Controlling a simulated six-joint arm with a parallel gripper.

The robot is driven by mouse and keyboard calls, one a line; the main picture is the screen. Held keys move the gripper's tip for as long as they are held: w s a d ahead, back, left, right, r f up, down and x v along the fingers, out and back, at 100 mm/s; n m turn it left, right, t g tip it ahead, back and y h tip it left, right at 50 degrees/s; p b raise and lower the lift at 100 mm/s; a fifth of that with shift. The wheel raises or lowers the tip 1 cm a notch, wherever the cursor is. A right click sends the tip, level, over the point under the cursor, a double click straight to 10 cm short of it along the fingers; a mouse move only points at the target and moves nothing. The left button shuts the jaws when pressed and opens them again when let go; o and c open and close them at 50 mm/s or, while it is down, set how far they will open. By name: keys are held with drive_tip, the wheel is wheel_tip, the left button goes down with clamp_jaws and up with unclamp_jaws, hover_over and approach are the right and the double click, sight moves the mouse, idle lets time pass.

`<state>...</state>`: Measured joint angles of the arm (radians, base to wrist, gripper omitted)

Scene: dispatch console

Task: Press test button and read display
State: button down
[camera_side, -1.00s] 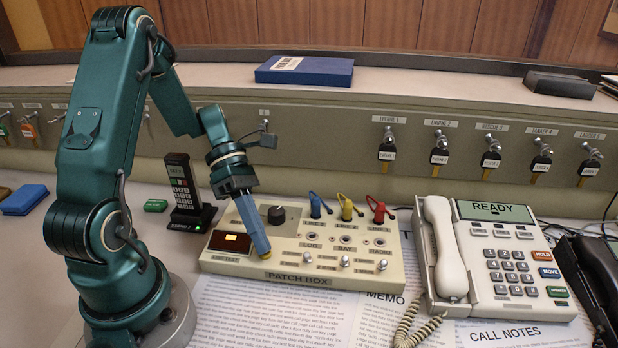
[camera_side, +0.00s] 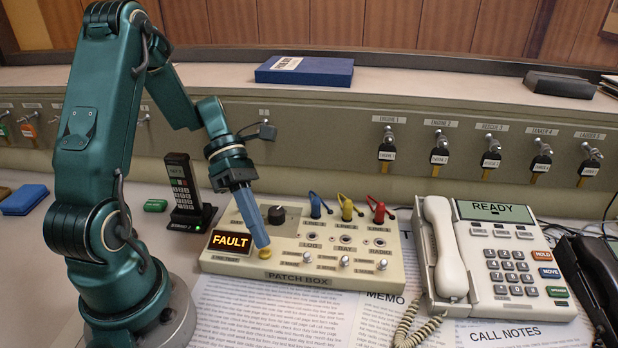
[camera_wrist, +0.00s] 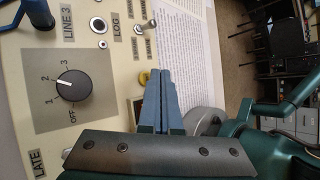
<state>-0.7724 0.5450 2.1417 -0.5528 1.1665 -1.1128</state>
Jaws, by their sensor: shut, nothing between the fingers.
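The patch box (camera_side: 345,277) is a cream box on the desk. Its small display (camera_side: 230,242) at the left is lit and reads FAULT. A yellow button (camera_side: 265,254) sits right of the display, just below my fingertips. My gripper (camera_side: 262,243) is shut and empty, pointing down over the button; a small gap seems to show between them. In the wrist view, my blue fingers (camera_wrist: 162,72) are together and the yellow button (camera_wrist: 145,78) is beside their tips.
Blue, yellow and red plugs (camera_side: 346,209) stand at the back of the patch box, with small toggle switches (camera_side: 345,262) in front. A telephone (camera_side: 497,260) reading READY is at the right. A cordless handset (camera_side: 185,185) stands at the left. Printed papers (camera_side: 270,318) lie in front.

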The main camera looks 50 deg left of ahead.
sight(263, 250)
drive_tip(key=shift+r, duration=0.1)
drive_tip(key=shift+r, duration=2.4)
drive_tip(key=shift+d, duration=0.1)
drive_tip(key=shift+d+r+m, duration=0.15)
drive_tip(key=shift+d+m, duration=0.1)
drive_tip(key=shift+m, duration=0.05)
drive_tip(key=s+d+r+m+t+y, duration=0.2)
drive_tip(key=m+t+y, duration=0.1)
drive_tip(key=m, duration=1)
drive_tip(key=s+d+r+m+t+y, duration=0.2)
drive_tip(key=m+y, duration=0.4)
drive_tip(key=m, duration=0.6)
drive_tip(key=shift+s+r+m+t, duration=0.25)
drive_tip(key=shift+r+m+t, duration=0.15)
drive_tip(key=shift+r+t, duration=0.1)
